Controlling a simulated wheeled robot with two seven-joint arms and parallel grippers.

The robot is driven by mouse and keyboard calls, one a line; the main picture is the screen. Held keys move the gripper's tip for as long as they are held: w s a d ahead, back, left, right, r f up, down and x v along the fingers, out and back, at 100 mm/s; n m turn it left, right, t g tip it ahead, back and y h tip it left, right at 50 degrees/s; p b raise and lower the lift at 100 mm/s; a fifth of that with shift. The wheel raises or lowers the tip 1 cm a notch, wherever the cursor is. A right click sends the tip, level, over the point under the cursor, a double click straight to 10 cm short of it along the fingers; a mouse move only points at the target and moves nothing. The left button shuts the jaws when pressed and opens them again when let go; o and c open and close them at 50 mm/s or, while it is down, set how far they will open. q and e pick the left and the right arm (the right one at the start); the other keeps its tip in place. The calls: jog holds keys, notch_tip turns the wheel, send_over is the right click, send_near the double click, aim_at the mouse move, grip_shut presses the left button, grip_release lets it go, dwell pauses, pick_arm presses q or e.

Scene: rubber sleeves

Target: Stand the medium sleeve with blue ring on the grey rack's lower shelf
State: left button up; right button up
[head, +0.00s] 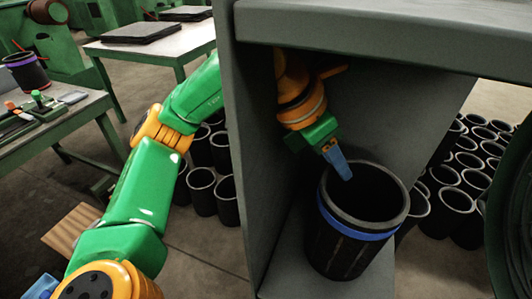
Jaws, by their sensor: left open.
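The black medium sleeve with the blue ring (345,248) stands upright on the lower shelf (283,275) of the grey rack (252,150). Its open mouth faces up and the ring sits a little below its rim. My left arm passes behind the rack's side panel. My left gripper (340,163) is open at the far left part of the sleeve's mouth, with a blue finger overlapping the opening. I cannot tell whether it touches the rim. My right gripper is out of view.
The rack's upper shelf (370,35) hangs above the sleeve and gripper. Many plain black sleeves (455,200) stand on the floor behind the rack. A green workbench (85,112) at the left holds tools and a sleeve with a purple ring (27,75). A dark rounded object (515,215) borders the right edge.

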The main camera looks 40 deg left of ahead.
pick_arm(q)
jog(key=s+a+r+b, duration=0.2)
jog(key=s+a, duration=0.5)
jog(key=s, duration=0.4)
jog(key=shift+s+a+r+b, duration=0.15)
jog(key=shift+a+b, duration=0.2)
jog(key=shift+b, duration=0.05)
